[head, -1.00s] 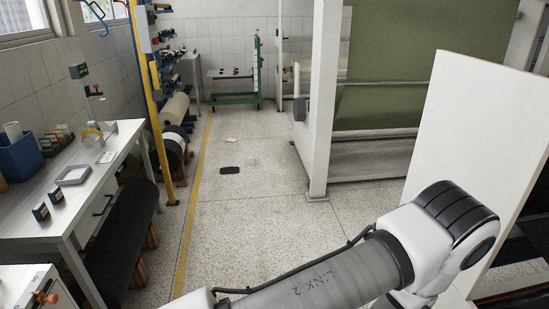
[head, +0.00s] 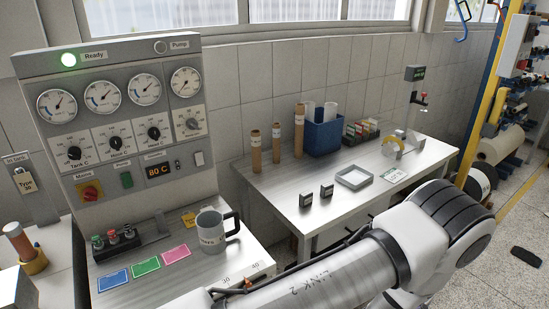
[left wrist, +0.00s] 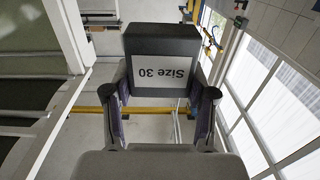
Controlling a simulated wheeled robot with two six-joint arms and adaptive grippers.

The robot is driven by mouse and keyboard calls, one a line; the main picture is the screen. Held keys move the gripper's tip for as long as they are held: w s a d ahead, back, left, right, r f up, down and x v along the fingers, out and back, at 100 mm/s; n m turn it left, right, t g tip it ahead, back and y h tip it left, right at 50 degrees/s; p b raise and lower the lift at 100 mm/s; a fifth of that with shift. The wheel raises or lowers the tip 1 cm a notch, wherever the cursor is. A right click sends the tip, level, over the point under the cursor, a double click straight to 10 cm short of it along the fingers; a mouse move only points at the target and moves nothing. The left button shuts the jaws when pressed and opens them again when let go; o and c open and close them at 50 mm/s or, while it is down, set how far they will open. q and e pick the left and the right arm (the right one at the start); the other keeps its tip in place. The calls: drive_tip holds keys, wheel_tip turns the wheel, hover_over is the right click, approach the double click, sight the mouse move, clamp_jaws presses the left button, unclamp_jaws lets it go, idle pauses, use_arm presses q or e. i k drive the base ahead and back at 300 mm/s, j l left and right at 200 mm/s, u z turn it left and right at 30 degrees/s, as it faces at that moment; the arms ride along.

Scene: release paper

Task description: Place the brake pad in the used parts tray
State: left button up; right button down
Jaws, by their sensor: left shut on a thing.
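In the left wrist view my left gripper (left wrist: 160,108) is shut on a dark grey block (left wrist: 160,47) with a white label reading "Size 30" upside down. The fingers press its sides, and it is held in the air. I cannot tell whether this block is the brake pad. In the head view a shallow, light grey, empty tray (head: 346,184) lies on the metal table; I see no label naming it the used parts tray. Two small dark labelled blocks, one left (head: 306,200) and one right (head: 327,191), stand in front of it. My right gripper is not in view.
The metal table (head: 285,190) also holds a blue bin (head: 324,138), brown rolls and a tape dispenser (head: 392,147). A gauge panel (head: 125,110) stands left, with a grey mug (head: 210,232) and coloured cards before it. A flat black object (head: 527,256) lies on the floor.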

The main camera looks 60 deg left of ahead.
sight(355, 178)
drive_tip(key=i+u, duration=0.2)
drive_tip(key=u, duration=0.25)
drive_tip(key=i+l+u, duration=0.15)
drive_tip(key=u, duration=0.25)
drive_tip(key=i+l+u, duration=0.15)
drive_tip(key=u, duration=0.3)
drive_tip(key=i+l+u, duration=0.1)
drive_tip(key=u, duration=0.3)
drive_tip(key=i+l+u, duration=0.1)
drive_tip(key=l+u, duration=0.2)
drive_tip(key=u, duration=0.15)
drive_tip(key=l+u, duration=0.25)
drive_tip(key=u, duration=0.2)
drive_tip(key=l+u, duration=0.4)
drive_tip(key=i+j, duration=0.05)
drive_tip(key=j, duration=0.05)
